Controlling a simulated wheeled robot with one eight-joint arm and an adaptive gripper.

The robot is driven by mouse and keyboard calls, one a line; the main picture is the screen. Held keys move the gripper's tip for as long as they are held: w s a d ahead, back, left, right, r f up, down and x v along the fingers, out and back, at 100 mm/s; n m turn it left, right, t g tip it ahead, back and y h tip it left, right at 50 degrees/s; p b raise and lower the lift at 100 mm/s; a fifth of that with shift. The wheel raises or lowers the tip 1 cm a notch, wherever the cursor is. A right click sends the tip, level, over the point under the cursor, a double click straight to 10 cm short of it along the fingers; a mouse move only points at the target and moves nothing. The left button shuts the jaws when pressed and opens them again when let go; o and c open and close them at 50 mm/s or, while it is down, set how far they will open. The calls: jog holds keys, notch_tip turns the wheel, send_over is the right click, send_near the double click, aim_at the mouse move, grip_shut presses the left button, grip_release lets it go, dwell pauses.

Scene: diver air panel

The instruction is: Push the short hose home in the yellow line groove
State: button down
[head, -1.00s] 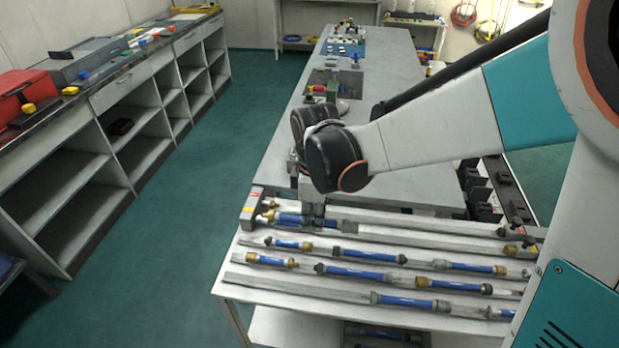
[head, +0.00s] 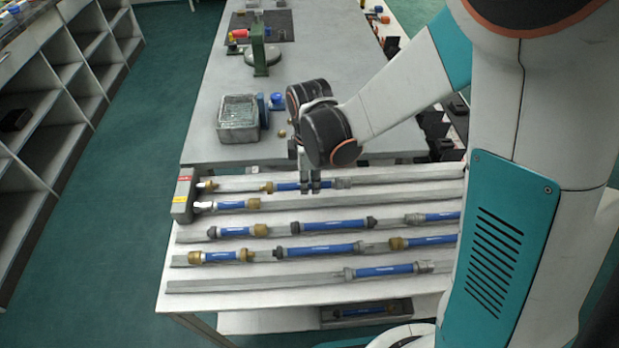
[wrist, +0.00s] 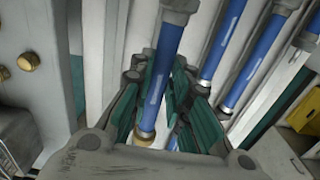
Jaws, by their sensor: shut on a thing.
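My gripper (head: 309,187) is shut on a blue hose (head: 287,187) with a brass fitting at its left end and a grey fitting at its right. The hose lies along the back groove, on the red-label side; whether it is seated or just above is unclear. In the wrist view the fingers (wrist: 160,95) flank this blue hose (wrist: 164,60). The end block (head: 184,195) has a red label (head: 184,179) behind a yellow label (head: 180,199). The second groove, by the yellow label, holds a shorter blue hose (head: 229,205) with a brass right end, close to a white nozzle (head: 203,206).
Grooves nearer the front hold several more blue hoses, such as one in the front groove (head: 385,271). Open floor (head: 100,220) lies left.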

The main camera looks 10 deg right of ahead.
aim_at(301, 205)
jog(key=shift+f+b, duration=2.3)
jog(key=shift+f, duration=0.95)
jog(key=shift+a, duration=1.15)
jog(key=c, duration=1.4)
grip_release()
jog(key=shift+c, duration=0.2)
jog(key=shift+r, duration=3.75)
